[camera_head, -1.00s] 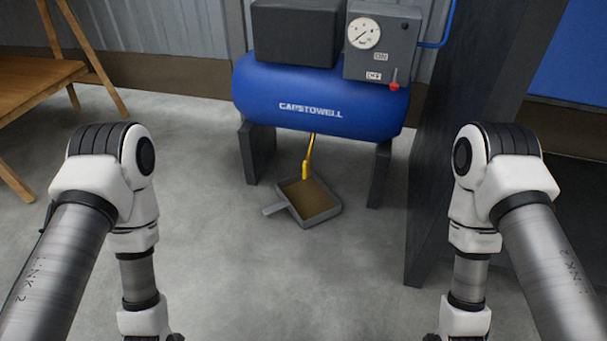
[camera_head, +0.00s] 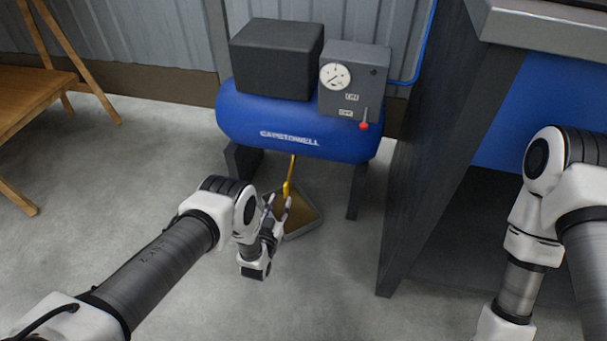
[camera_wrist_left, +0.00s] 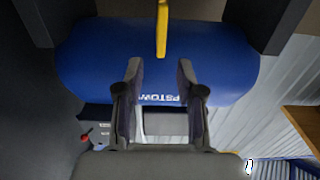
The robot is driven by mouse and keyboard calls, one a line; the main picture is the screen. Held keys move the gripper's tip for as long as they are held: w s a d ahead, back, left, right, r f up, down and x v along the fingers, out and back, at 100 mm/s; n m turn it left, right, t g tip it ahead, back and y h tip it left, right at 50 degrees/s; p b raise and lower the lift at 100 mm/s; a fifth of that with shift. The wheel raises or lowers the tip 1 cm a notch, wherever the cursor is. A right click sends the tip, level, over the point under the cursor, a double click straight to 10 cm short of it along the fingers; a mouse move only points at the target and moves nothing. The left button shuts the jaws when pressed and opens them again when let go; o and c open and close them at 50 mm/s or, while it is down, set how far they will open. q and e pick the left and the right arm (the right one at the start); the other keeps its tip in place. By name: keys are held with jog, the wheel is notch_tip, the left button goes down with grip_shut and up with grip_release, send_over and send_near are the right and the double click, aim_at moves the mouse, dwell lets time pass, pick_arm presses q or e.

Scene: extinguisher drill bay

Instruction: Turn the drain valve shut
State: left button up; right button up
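The drain valve (camera_head: 291,177) is a thin yellow fitting that hangs below the blue compressor tank (camera_head: 300,138). In the left wrist view the yellow drain valve (camera_wrist_left: 162,32) hangs over the tank, which shows upside down. My left gripper (camera_head: 279,201) is open and empty, just in front of and below the valve. In the left wrist view the open fingers (camera_wrist_left: 159,70) point towards the valve, with a gap between the fingertips and it. My right arm is at the right edge of the head view; its gripper is out of frame.
A shallow drain pan (camera_head: 319,216) lies on the floor under the valve, partly hidden by my left gripper. A dark cabinet panel (camera_head: 432,150) stands close on the right. A control box with a gauge (camera_head: 335,76) and red-knobbed lever (camera_head: 364,126) sits above the tank.

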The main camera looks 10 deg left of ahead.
aim_at(285, 190)
pick_arm(q)
jog(key=w+b, duration=0.1)
jog(key=w, duration=0.1)
jog(key=w+b, duration=0.1)
jog(key=w, duration=0.1)
jog(key=w+b, duration=0.1)
jog(key=w, duration=0.1)
jog(key=shift+w+d+f, duration=0.1)
jog(key=shift+f, duration=0.25)
jog(key=shift+w+r+b, duration=0.2)
jog(key=shift+w+b, duration=0.1)
jog(key=shift+w, duration=0.25)
grip_shut()
